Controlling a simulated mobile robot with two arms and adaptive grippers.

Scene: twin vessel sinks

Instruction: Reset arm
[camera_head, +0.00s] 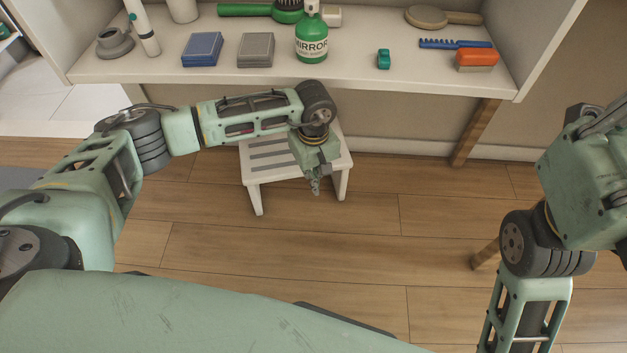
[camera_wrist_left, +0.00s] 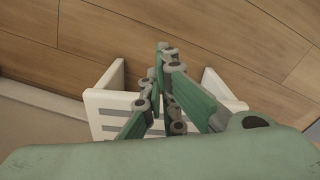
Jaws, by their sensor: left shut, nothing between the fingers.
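My left arm reaches in from the left in the head view. Its gripper (camera_head: 316,187) points down in front of a white step stool (camera_head: 256,176). The left gripper's fingers (camera_wrist_left: 163,50) also show in the left wrist view, closed together with nothing between them, above the stool (camera_wrist_left: 103,103). My right arm stands at the right edge of the head view; its gripper is out of the picture.
A white shelf (camera_head: 170,72) at the back holds a green spray bottle (camera_head: 312,42), a blue box (camera_head: 202,49), a grey box (camera_head: 256,50), a blue comb (camera_head: 455,44) and an orange brush (camera_head: 477,58). The middle of the wooden floor (camera_head: 300,240) is clear.

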